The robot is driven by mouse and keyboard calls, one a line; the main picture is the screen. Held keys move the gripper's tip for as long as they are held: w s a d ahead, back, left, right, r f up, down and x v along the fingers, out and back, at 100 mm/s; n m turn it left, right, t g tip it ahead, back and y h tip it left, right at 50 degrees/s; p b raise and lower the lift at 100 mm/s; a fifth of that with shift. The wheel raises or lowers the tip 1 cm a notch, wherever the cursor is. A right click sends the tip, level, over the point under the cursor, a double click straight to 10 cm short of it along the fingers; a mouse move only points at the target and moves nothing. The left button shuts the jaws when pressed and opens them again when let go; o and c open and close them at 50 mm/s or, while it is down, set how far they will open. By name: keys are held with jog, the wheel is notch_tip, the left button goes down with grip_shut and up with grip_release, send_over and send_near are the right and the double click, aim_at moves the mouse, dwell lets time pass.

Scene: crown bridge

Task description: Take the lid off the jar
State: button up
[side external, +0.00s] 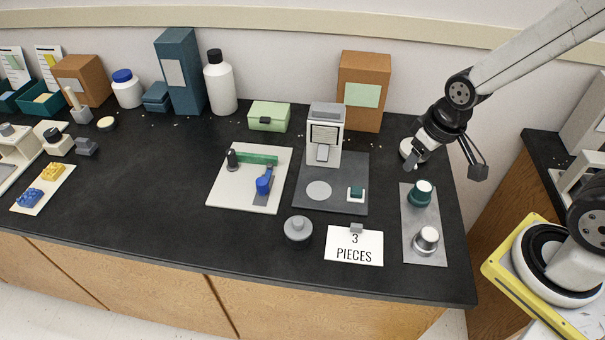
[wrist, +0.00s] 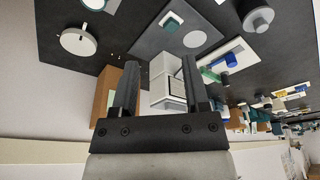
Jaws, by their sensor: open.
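My gripper (side external: 446,166) is open and empty, above the back right of the black bench. In the wrist view its two fingers (wrist: 160,64) stand wide apart with nothing between them. A grey round pot with a knobbed top (side external: 298,229) stands at the bench's front middle; it also shows in the wrist view (wrist: 258,18). A white round piece (side external: 406,147) is partly hidden behind my gripper; the wrist view shows its flat face (wrist: 78,43). A white jar with a blue lid (side external: 127,93) stands at the back left. I cannot tell which is the task's jar.
A white-and-grey device (side external: 325,133), a brown box (side external: 363,80) and a "3 PIECES" card (side external: 354,250) are nearby.

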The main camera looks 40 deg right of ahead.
jog(key=o, duration=0.6)
jog(key=shift+c, duration=0.2)
jog(key=shift+w+a, duration=0.1)
jog(key=m+g+y, duration=0.2)
jog(key=m+g, duration=0.1)
jog(key=m, duration=1.5)
send_over(298, 221)
jog(key=d, duration=0.1)
notch_tip(298, 221, down, 9)
jog(key=shift+d+r, duration=0.1)
jog(key=shift+a+f, duration=0.2)
jog(key=shift+f, duration=1.1)
